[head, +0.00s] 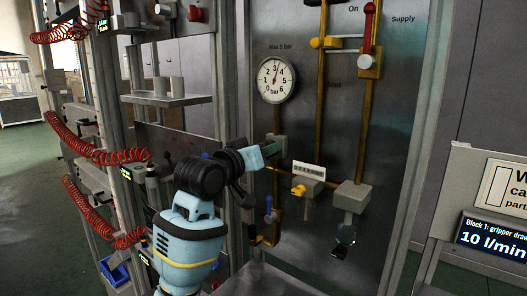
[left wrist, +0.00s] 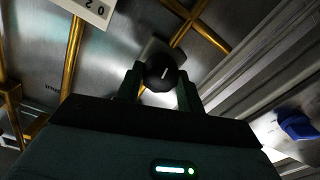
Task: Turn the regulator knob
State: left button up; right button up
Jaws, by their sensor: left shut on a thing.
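The regulator knob (left wrist: 160,74) is a round black knob with a pale line on its face. In the left wrist view it sits between the two fingers of my left gripper (left wrist: 160,88), which is shut on it. In the head view the left gripper (head: 272,148) is at the grey regulator block (head: 280,144) on the metal panel, and the knob is hidden there. Above is a round white pressure gauge (head: 276,79) marked in bar and labelled "Max 5 bar", its needle close to 3. My right gripper is in neither view.
Brass pipes run down the panel (head: 345,110). A yellow valve handle (head: 299,191), a red supply lever (head: 369,28) and a small blue-handled valve (head: 269,207) are on it. Red coiled hoses (head: 95,150) hang at left. A sign stand (head: 490,200) is at right.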

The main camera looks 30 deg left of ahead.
pick_arm(q)
jog(key=n, duration=1.1)
jog(key=shift+a+n, duration=0.1)
jog(key=shift+n, duration=0.3)
dwell(0.3)
jog(key=o, duration=1)
jog(key=shift+s+a+r, duration=0.1)
jog(key=shift+s+a, duration=0.05)
jog(key=shift+s, duration=1.8)
jog(key=shift+s+a, duration=0.15)
jog(key=shift+s, duration=1.8)
